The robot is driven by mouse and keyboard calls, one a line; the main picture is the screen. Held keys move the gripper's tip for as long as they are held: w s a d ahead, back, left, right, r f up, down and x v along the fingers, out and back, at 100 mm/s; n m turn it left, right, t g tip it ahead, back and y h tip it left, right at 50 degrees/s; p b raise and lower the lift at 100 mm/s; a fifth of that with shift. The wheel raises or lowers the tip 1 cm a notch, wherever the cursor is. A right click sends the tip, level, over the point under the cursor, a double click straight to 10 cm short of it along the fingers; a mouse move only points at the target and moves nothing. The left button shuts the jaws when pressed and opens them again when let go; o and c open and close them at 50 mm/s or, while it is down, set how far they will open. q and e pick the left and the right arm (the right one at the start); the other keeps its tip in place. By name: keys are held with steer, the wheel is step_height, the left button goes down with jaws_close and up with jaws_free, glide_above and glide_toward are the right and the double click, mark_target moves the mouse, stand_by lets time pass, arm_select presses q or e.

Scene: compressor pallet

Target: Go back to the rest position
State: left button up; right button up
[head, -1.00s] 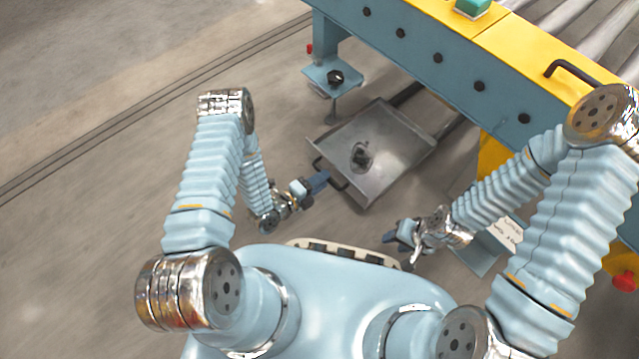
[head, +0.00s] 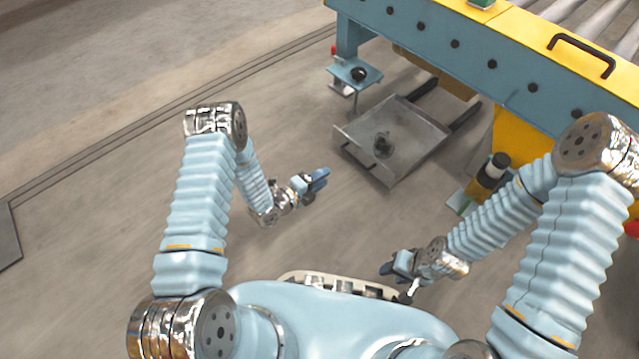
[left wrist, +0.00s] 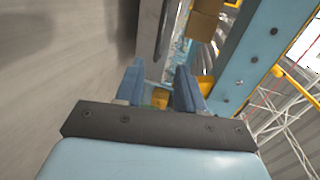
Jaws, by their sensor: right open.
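My left gripper (head: 317,182) hangs over bare floor, left of and apart from the grey metal tray. In the left wrist view its two blue fingers (left wrist: 160,88) stand apart with nothing between them. My right gripper (head: 392,268) is near the front of my body, low and to the right. It is open, and nothing shows in it. The grey tray (head: 420,140) lies low in front of the conveyor with a small dark metal part (head: 383,145) on it.
A blue and yellow conveyor (head: 480,62) with rollers and a black handle (head: 582,50) runs across the upper right. A small blue bracket (head: 354,74) with a black knob sticks out at its left end. A black and yellow device (head: 490,175) stands under it. The floor at left is clear.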

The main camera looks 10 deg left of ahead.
stand_by(0.5)
arm_select(q)
steer(key=s+n+g+y, duration=0.5)
steer(key=s+n+g, duration=0.6)
steer(key=s+n, duration=1.35)
step_height(320, 180, up, 15)
steer(key=n+p, duration=0.2)
steer(key=p, duration=1.4)
steer(key=shift+s+n+g, duration=0.2)
steer(key=shift+n+g, duration=0.1)
steer(key=shift+n, duration=0.05)
steer(key=shift+d, duration=0.1)
